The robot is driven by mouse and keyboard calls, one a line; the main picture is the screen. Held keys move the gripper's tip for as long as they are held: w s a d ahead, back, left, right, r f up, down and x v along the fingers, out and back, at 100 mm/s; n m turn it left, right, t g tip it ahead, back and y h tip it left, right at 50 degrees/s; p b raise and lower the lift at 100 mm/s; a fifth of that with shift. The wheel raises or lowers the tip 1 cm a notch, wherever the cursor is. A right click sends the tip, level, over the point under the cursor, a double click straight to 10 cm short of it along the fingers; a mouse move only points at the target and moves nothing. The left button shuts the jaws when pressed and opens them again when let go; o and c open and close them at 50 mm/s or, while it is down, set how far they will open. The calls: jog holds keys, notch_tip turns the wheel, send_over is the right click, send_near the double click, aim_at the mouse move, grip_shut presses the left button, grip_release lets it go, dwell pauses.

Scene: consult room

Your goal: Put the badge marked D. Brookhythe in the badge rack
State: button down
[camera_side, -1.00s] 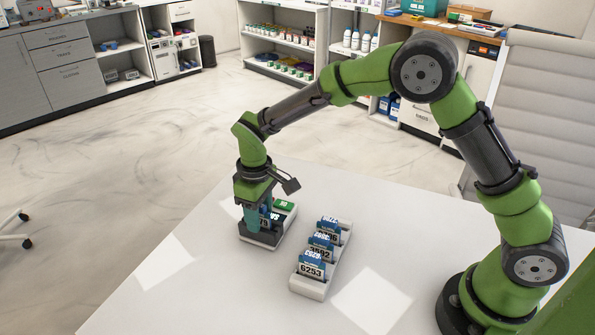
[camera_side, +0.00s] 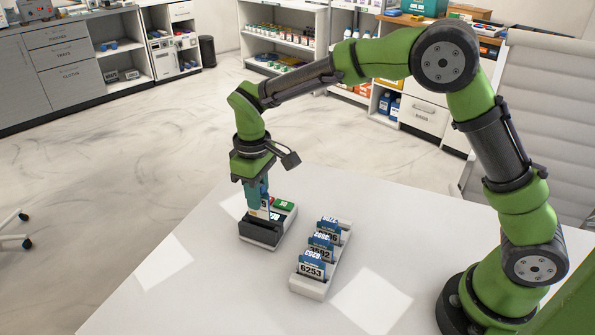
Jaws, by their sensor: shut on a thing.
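My gripper (camera_side: 258,212) points down over the near-left box (camera_side: 262,240), a dark-fronted box on a white base. It is shut on a thin card-like badge (camera_side: 265,203), mostly hidden behind the fingers; I cannot read its name. A green card (camera_side: 284,205) marked with white characters is at the back of that box. To the right stands a white slotted rack (camera_side: 308,289) with several upright blue-topped white cards. The front card (camera_side: 312,271) reads 6253. No D. Brookhythe name is legible, and I cannot tell for certain which holder is the badge rack.
Both holders stand near the middle of a white table (camera_side: 205,290), with a narrow bare gap between them. A pale chair (camera_side: 545,130) is at the right. Shelves and cabinets (camera_side: 60,75) are far behind.

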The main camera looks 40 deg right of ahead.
jog(key=r, duration=0.4)
jog(key=shift+w+d+r, duration=0.15)
jog(key=shift+d+r, duration=0.1)
jog(key=shift+d, duration=0.05)
jog(key=s+d+r+m, duration=0.1)
jog(key=s+d, duration=0.5)
jog(key=d, duration=0.3)
jog(key=s+d+f+n, duration=0.1)
jog(key=s+d+f, duration=0.1)
jog(key=s+f, duration=0.3)
jog(key=shift+s+d+f, duration=0.2)
jog(key=shift+d+f, duration=0.2)
jog(key=shift+f, duration=0.85)
jog(key=shift+f, duration=1.9)
dwell(0.5)
jog(key=c, duration=0.9)
grip_release()
jog(key=shift+o, duration=0.2)
